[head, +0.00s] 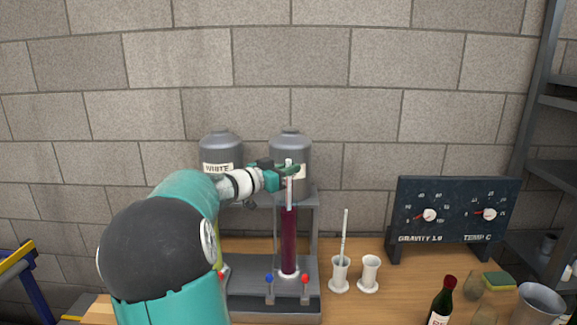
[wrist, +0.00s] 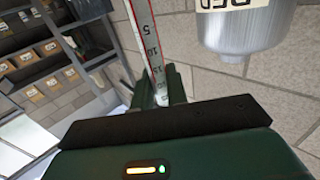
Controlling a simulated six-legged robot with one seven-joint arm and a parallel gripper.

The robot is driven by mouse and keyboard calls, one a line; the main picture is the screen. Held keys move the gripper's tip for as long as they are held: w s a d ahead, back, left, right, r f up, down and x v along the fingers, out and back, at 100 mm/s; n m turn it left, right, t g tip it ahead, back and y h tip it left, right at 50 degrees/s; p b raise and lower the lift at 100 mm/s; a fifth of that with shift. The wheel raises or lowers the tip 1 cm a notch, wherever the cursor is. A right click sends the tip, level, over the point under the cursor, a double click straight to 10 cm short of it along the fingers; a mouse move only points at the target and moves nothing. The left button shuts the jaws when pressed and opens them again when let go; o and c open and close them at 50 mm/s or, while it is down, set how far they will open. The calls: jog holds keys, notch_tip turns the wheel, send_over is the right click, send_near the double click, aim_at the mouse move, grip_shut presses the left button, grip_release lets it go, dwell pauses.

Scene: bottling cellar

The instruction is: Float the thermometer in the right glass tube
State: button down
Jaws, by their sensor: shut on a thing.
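My gripper (head: 289,170) is shut on the thermometer (head: 289,188), a slim white stick held upright. In the wrist view the thermometer (wrist: 146,45) shows a number scale and a red stripe between the fingers (wrist: 163,90). In the head view it is in line with the right glass tube (head: 289,240), which holds dark red liquid. Its lower end meets the top of the tube; I cannot tell whether it is inside the rim. The left glass tube (head: 218,255), with yellowish liquid, is mostly hidden behind my arm.
Two grey tanks (head: 220,145) (head: 290,143) stand above the tubes; red and blue knobs (head: 269,279) are in front. A white cup (head: 340,275) holds another stick (head: 344,235); the cup beside it (head: 369,274) is empty. A dial board (head: 455,215), bottle (head: 441,303) and bucket (head: 538,303) are right.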

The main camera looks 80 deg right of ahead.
aim_at(289, 179)
jog(key=shift+f, duration=1.6)
jog(key=c, duration=1.3)
grip_release()
notch_tip(289, 179, up, 24)
jog(key=shift+w+a, duration=0.1)
